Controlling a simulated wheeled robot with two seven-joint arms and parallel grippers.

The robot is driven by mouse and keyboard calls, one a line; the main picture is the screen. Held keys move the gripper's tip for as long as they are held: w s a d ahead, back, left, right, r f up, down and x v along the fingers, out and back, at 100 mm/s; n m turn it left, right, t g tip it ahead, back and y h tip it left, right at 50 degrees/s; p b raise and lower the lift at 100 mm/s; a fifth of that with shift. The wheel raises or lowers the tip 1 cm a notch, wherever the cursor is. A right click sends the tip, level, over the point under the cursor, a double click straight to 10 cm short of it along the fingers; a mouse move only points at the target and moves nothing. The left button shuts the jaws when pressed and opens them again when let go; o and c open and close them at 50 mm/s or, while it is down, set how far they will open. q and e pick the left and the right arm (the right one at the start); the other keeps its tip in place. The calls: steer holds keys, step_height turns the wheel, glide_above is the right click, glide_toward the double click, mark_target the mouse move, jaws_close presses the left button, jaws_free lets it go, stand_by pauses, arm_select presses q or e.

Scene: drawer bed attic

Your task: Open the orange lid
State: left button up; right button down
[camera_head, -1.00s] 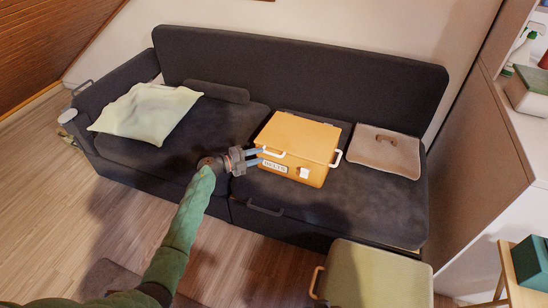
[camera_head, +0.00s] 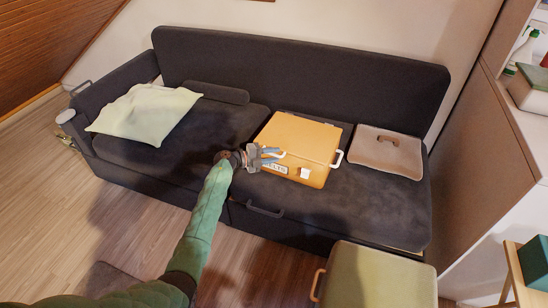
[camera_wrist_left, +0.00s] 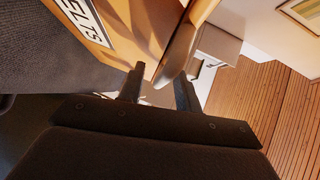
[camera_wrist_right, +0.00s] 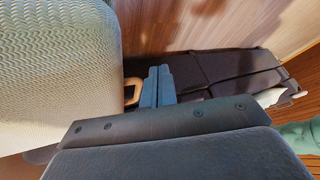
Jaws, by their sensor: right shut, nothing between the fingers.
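The orange box (camera_head: 302,142) sits on the right half of the dark sofa, with its orange lid closed. Its front bears a white label (camera_head: 274,168) and a small white tag (camera_head: 304,173), and a pale handle (camera_head: 338,159) shows at its right. My left gripper (camera_head: 273,157) is open at the box's front left, by the left handle, which it partly hides. In the left wrist view the fingers (camera_wrist_left: 157,92) are apart, and the handle (camera_wrist_left: 180,45) reaches toward the gap; contact is unclear. My right gripper (camera_wrist_right: 158,86) is shut and empty, seen only in the right wrist view.
A pale pillow (camera_head: 145,112) lies on the sofa's left. A yellow-green box (camera_head: 378,275) with a tan handle is in front at lower right. Wood floor (camera_head: 115,215) is free at left.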

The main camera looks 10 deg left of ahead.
arm_select(q)
steer(key=shift+w+d, duration=0.15)
steer(key=shift+d, duration=0.15)
arm_select(e)
steer(key=shift+f, duration=0.55)
arm_select(q)
jaws_close()
arm_select(e)
steer(key=shift+s, duration=0.1)
